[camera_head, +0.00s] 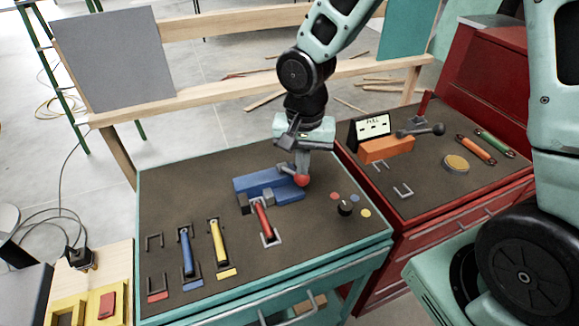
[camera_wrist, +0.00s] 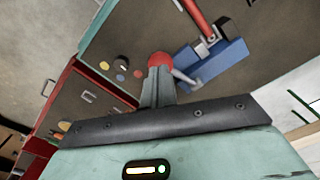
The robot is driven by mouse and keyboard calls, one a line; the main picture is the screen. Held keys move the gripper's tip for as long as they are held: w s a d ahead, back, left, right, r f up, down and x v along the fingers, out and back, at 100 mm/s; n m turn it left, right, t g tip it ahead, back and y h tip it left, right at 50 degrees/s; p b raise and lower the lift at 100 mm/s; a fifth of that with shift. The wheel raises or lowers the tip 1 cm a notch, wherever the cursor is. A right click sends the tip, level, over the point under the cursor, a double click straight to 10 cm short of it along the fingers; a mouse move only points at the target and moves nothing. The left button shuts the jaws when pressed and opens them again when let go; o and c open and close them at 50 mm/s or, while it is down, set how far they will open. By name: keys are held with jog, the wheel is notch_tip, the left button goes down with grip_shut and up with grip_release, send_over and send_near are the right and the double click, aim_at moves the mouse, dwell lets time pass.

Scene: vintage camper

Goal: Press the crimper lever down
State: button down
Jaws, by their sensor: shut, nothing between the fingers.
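The crimper has a blue body (camera_head: 255,183) on the dark top of the teal cabinet. A grey lever with a red ball knob (camera_head: 302,181) reaches right from it. My gripper (camera_head: 302,170) is shut and empty, pointing down right at the knob. In the wrist view, the red knob (camera_wrist: 160,61) sits just at the tips of my fingers (camera_wrist: 158,76). The lever's grey rod (camera_wrist: 184,78) runs from there to the blue body (camera_wrist: 222,60). Fingertips and knob overlap in both views, so I cannot tell whether they touch.
Yellow (camera_head: 219,242) and blue (camera_head: 186,252) handles lie further left. A black knob (camera_head: 345,208) with coloured dots is to the right. The red cabinet beside it holds an orange block (camera_head: 386,149) and a black-ball lever (camera_head: 437,129).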

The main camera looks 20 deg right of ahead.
aim_at(305, 181)
jog(key=shift+f, duration=0.15)
jog(key=shift+s+f+b, duration=0.4)
jog(key=shift+f+b, duration=0.45)
jog(key=shift+b, duration=0.05)
jog(key=shift+s+f+b, duration=0.35)
jog(key=shift+f+b, duration=0.55)
jog(key=shift+f, duration=0.15)
jog(key=shift+s+f+b, duration=0.2)
jog(key=shift+f+b, duration=0.65)
jog(key=shift+b, duration=0.1)
jog(key=shift+f, duration=0.1)
